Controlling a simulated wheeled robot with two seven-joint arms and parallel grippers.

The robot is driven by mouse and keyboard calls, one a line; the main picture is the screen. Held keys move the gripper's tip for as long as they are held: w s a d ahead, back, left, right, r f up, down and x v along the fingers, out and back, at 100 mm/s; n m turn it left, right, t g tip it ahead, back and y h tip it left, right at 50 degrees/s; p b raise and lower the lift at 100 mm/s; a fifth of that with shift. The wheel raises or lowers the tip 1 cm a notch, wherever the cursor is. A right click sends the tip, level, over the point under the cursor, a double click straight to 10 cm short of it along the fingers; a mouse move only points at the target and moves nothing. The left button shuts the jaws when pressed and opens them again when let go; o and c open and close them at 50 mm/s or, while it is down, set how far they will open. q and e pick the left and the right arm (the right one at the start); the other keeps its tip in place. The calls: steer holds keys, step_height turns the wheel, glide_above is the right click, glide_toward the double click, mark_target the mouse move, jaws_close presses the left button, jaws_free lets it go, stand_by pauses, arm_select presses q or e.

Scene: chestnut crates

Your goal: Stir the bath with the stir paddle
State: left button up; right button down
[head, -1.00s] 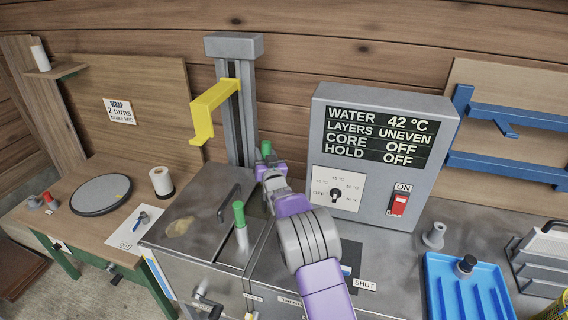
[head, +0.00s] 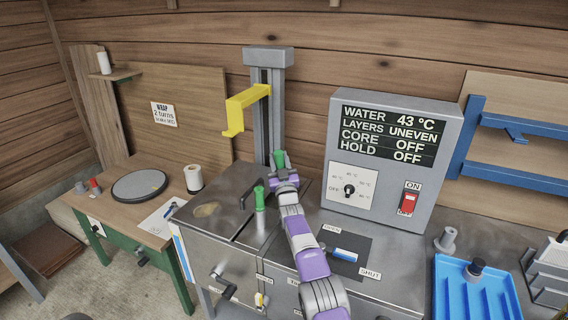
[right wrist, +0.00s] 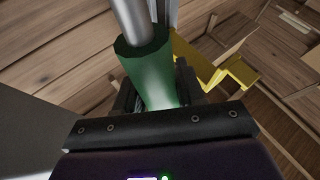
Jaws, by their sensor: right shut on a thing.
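My right gripper (head: 283,178) is shut on a green handle (head: 279,158) at the back of the grey metal bath (head: 222,238). In the right wrist view this green handle (right wrist: 150,75) sits between the fingers, with a round grey shaft (right wrist: 127,22) running from it; I take it for the stir paddle. Its far end is hidden. A second green handle (head: 260,197) on a pale shaft stands upright at the bath, in front of the gripper. The bath's inside cannot be made out. My left gripper is not in view.
A yellow bracket (head: 240,105) juts from a grey column (head: 268,60) behind the bath. A control box (head: 395,95) at right reads water 43 °C, layers uneven, core off, hold off. A blue tray (head: 450,290) stands at right; a wooden side table (head: 125,212) at left.

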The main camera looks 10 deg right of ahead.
mark_target(279, 166)
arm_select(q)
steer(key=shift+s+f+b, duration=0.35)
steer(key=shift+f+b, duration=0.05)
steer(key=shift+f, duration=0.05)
arm_select(e)
steer(key=shift+s+a+f+n+t, duration=0.15)
steer(key=shift+s+a+n+t, duration=0.25)
steer(key=shift+s+n, duration=0.15)
steer(key=shift+y, duration=0.4)
steer(key=c, duration=0.8)
jaws_free()
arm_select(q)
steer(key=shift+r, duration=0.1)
arm_select(e)
steer(key=shift+s, duration=0.15)
steer(key=shift+s+f+p, duration=0.25)
steer(key=shift+s+p, duration=0.2)
steer(key=shift+s, duration=0.25)
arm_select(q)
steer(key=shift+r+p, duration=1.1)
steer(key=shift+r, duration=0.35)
arm_select(e)
steer(key=shift+s, duration=5.7)
